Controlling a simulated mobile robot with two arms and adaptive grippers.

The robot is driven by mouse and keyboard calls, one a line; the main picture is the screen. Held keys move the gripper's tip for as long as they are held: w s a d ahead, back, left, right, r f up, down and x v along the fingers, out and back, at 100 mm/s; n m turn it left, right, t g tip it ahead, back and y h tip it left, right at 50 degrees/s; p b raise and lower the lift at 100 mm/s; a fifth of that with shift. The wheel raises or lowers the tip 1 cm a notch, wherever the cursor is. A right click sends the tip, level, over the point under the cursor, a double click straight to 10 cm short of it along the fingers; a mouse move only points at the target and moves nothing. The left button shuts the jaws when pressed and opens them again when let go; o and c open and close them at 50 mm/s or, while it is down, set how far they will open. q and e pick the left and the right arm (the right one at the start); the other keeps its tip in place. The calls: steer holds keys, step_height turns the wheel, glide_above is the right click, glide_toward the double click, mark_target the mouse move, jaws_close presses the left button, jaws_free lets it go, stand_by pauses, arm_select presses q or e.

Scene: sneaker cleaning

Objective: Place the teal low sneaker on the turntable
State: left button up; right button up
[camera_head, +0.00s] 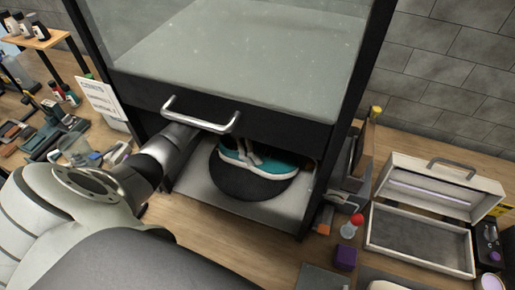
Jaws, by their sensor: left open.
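The teal low sneaker (267,161), with a white sole, rests on the round black turntable (247,187) inside the cabinet's lower opening. My left arm reaches in from the left, under the cabinet's front panel. My left gripper (250,147) is largely hidden behind the panel and handle; what shows of it is at the sneaker's upper part. It is open, and I cannot tell whether it touches the sneaker. My right gripper is not in view.
The cabinet's front panel (270,133) with its metal handle (201,121) hangs over the opening. An open white case (420,238), a purple block (345,258) and a red-topped bottle (351,227) stand to the right. Tools and bottles crowd the left bench.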

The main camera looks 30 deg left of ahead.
arm_select(q)
steer(key=shift+a+r+p, duration=0.2)
steer(key=shift+r+p, duration=0.15)
steer(key=shift+r, duration=0.2)
steer(key=p+v, duration=0.3)
steer(key=v, duration=0.3)
steer(key=shift+a+r, duration=0.2)
steer(key=shift+s, duration=0.1)
